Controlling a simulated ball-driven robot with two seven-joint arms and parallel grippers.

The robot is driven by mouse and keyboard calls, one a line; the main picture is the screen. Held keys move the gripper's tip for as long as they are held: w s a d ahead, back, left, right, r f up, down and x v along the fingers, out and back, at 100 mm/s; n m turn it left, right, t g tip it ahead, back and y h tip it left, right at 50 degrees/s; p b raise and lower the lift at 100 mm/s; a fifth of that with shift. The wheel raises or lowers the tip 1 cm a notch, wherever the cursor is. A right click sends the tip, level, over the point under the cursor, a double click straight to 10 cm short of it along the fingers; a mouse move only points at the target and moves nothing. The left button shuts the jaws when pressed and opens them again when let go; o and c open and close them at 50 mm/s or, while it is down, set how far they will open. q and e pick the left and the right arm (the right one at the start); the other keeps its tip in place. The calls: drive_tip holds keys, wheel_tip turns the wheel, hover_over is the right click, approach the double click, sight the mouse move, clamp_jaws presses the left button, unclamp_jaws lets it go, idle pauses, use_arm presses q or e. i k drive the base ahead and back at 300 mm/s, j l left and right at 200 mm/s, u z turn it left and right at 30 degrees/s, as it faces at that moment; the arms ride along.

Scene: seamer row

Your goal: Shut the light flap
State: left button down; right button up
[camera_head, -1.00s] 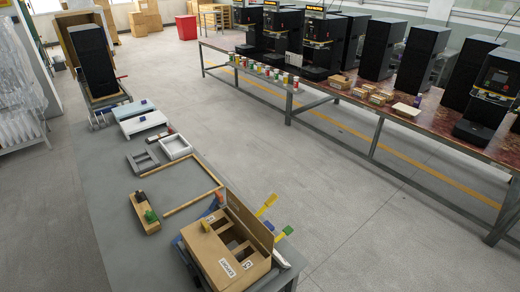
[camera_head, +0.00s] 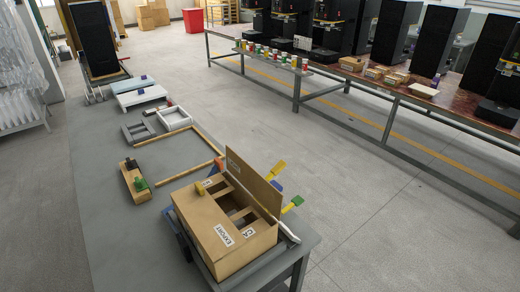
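A cardboard box (camera_head: 200,222) marked EXPORT stands at the near end of the long grey bench. One tall brown flap (camera_head: 253,184) stands upright along its far right side. The top is partly open, with dark gaps between lighter cardboard strips (camera_head: 242,214). I cannot tell for certain which part is the light flap. A yellow tab (camera_head: 277,170), a blue tab (camera_head: 276,187) and a green tab (camera_head: 294,203) stick out beyond the upright flap. A small yellow piece (camera_head: 200,188) sits at the box's back left edge. Neither of my grippers is in view.
Behind the box, the grey bench (camera_head: 98,200) bears a wooden frame (camera_head: 183,173), a wooden block with a green knob (camera_head: 134,184) and grey and white trays. The floor to the right is clear up to a long table (camera_head: 390,97) with black machines.

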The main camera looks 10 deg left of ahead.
sight(269, 194)
drive_tip(key=l+u, duration=0.1)
drive_tip(key=u, duration=0.3)
drive_tip(key=i+l+u, duration=0.1)
drive_tip(key=u, duration=0.35)
drive_tip(key=l+u, duration=0.15)
drive_tip(key=u, duration=0.25)
drive_tip(key=l+u, duration=0.4)
drive_tip(key=l, duration=0.35)
drive_tip(key=k+l+u, duration=0.1)
drive_tip(key=l+u, duration=0.3)
drive_tip(key=l, duration=0.35)
